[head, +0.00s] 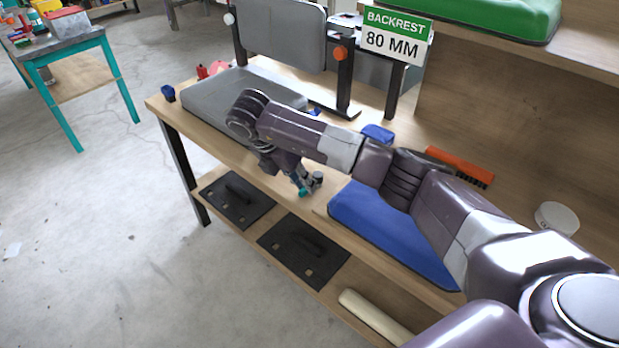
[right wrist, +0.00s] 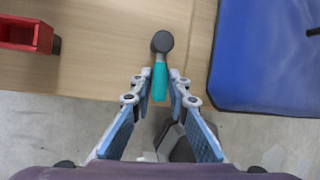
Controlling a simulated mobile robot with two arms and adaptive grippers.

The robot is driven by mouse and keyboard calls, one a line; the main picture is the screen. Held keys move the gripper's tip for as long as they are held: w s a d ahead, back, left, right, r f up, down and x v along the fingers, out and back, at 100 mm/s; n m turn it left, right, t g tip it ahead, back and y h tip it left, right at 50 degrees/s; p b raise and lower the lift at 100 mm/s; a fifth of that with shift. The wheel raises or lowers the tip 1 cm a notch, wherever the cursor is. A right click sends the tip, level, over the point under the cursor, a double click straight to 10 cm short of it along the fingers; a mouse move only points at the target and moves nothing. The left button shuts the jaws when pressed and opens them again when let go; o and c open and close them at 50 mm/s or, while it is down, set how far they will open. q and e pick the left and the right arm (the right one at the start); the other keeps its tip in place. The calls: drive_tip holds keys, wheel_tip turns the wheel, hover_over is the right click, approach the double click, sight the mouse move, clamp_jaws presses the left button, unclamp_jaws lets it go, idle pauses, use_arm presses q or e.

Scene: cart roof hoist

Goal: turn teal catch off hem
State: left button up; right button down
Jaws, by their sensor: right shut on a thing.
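The teal catch (right wrist: 160,82) is a short teal lever with a dark round pivot (right wrist: 162,41) at its far end. It lies along the front edge of the wooden bench, with the lever pointing towards my wrist. My right gripper (right wrist: 161,78) is shut on the teal lever, one fingertip on each side. In the head view, the catch (head: 303,191) shows small below my right gripper (head: 299,181), partly hidden by it. A blue pad (head: 385,226) lies to the right of it, apart from the catch. I cannot make out a hem. My left gripper is out of view.
A grey pad (head: 215,95) lies on the bench at the left. The upright backrest (head: 282,30) stands behind, beside a "BACKREST 80 MM" sign (head: 393,40). A red part (right wrist: 22,34) sits left of the catch. Black plates (head: 303,262) lie on the lower shelf.

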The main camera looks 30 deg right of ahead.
drive_tip(key=shift+w+a+r+m, duration=0.1)
drive_tip(key=shift+w+m, duration=0.25)
drive_tip(key=shift+m, duration=0.15)
drive_tip(key=c, duration=1.8)
unclamp_jaws()
drive_tip(key=shift+c, duration=0.2)
drive_tip(key=v, duration=1.2)
drive_tip(key=shift+w, duration=0.25)
